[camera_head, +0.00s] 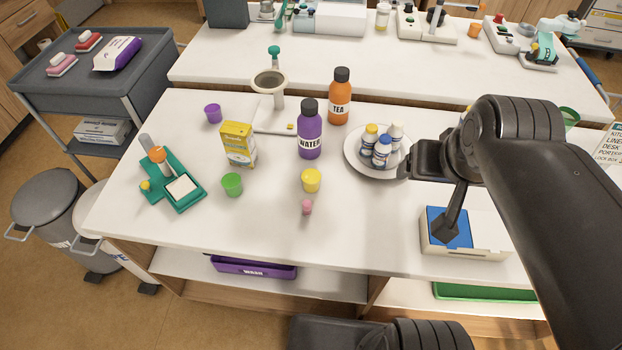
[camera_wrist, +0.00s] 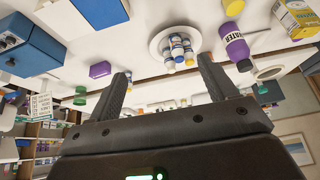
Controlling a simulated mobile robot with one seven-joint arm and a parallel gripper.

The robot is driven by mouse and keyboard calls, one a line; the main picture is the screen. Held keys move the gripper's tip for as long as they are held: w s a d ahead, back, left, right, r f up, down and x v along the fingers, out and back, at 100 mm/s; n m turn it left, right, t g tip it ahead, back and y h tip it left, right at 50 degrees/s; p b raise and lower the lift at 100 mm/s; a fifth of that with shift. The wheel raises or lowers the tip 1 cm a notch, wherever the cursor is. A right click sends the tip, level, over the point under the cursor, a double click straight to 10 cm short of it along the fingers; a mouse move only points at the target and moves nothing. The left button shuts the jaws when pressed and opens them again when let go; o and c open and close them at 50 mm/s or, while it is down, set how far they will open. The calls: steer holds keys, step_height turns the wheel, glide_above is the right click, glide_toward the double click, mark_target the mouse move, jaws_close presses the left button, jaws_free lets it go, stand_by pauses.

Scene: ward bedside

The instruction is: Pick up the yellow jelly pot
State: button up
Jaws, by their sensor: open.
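The yellow jelly pot (camera_head: 311,180) stands upright on the white table, in front of the purple WATER bottle (camera_head: 309,130). A yellow round thing at the top edge of the wrist view (camera_wrist: 233,7) looks like the same pot, partly cut off. My gripper (camera_head: 404,172) is to the right of the pot, at the right edge of the plate. In the wrist view my gripper (camera_wrist: 162,75) has its two fingers wide apart with nothing between them. The pot is clear of it.
A plate (camera_head: 353,158) with several small bottles lies between pot and gripper. A green pot (camera_head: 232,184), a pink item (camera_head: 307,207), a yellow carton (camera_head: 238,145) and an orange TEA bottle (camera_head: 340,98) stand nearby. The table front (camera_head: 270,228) is clear.

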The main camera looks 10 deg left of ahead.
steer(key=w+a+f+g, duration=0.1)
steer(key=w+a+f, duration=0.4)
steer(key=w+a, duration=0.35)
steer(key=n+g, duration=0.1)
steer(key=n, duration=0.1)
glide_toward(311, 174)
steer(key=shift+w+d+f, duration=0.25)
steer(key=shift+w+f, duration=0.05)
steer(key=shift+f, duration=0.1)
steer(key=shift+w+a+f, duration=0.1)
steer(key=shift+a+f, duration=0.1)
steer(key=shift+f, duration=0.45)
steer(key=shift+x, duration=4.9)
steer(key=shift+a, duration=0.1)
steer(key=c, duration=1.1)
